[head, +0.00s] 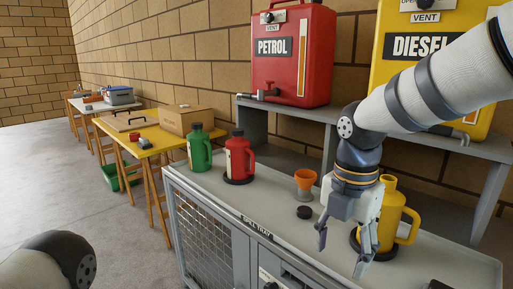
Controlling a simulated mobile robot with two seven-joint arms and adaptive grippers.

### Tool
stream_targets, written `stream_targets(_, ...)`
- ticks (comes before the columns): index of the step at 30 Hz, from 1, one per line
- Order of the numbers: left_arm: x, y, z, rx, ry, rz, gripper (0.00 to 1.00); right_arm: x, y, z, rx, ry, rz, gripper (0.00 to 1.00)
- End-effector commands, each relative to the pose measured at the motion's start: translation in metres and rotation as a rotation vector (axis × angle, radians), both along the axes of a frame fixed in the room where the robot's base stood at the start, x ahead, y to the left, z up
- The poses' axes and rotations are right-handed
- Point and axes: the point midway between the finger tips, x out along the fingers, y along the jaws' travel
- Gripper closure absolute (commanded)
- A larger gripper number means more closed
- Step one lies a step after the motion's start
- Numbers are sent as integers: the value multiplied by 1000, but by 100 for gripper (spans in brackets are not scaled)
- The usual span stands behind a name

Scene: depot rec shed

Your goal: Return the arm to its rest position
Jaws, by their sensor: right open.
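My right arm reaches in from the upper right. Its gripper (340,243) points down over the grey spill tray bench, open and with nothing seen between its fingers. Just behind and to the right of it stands a yellow jug (401,229) with an open top; the gripper hides part of it, and I cannot tell whether they touch. My left arm shows only as a rounded link at the lower left; its gripper is out of view.
On the bench (207,186) stand a green jug (199,149), a red jug (238,160), an orange funnel (305,180) and a dark cap (304,212). A red petrol tank (284,85) and yellow diesel tank (398,70) stand behind. Floor (60,185) is clear at left.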

Motion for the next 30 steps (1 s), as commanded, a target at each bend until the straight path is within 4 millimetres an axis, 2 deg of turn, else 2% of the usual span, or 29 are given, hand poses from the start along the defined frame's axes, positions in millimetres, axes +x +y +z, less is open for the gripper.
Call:
stream_targets(1, 0, 0, 1, 0, -2, 0, 0, -18, 2, -56, 28, 56, -166, 43)
stream_targets(3, 1, 0, 2, 0, -5, 0, 0, -48, 4, -122, 60, 108, -435, 43)
stream_targets(5, 2, 0, 3, 0, -9, 0, 0, -81, 4, -173, 69, 155, -680, 43)
stream_targets(6, 4, 0, 3, 1, -14, 0, 0, -108, 1, -203, 64, 185, -852, 43)
stream_targets(8, 6, 0, 3, 0, -19, 0, 0, -153, -5, -243, 39, 225, -1120, 43)
stream_targets(9, 6, 0, 4, 0, -21, 0, 0, -186, -11, -264, 11, 243, -1303, 43)
stream_targets(11, 7, 0, 5, 0, -23, 0, 0, -236, -22, -287, -42, 253, -1573, 43)
stream_targets(12, 7, 0, 6, 0, -23, 0, 0, -267, -31, -297, -83, 247, -1739, 43)
stream_targets(15, 7, 0, 7, 0, -25, 0, 0, -331, -53, -305, -177, 199, -2078, 43)
stream_targets(18, 8, 0, 7, 0, -27, 0, 0, -368, -69, -302, -236, 141, -2283, 43)
stream_targets(21, 8, 0, 8, 0, -28, 0, 0, -381, -75, -299, -254, 111, -2367, 43)
stream_targets(30, 8, 0, 7, 0, -27, 0, 0, -380, -75, -300, -251, 106, -2377, 43)
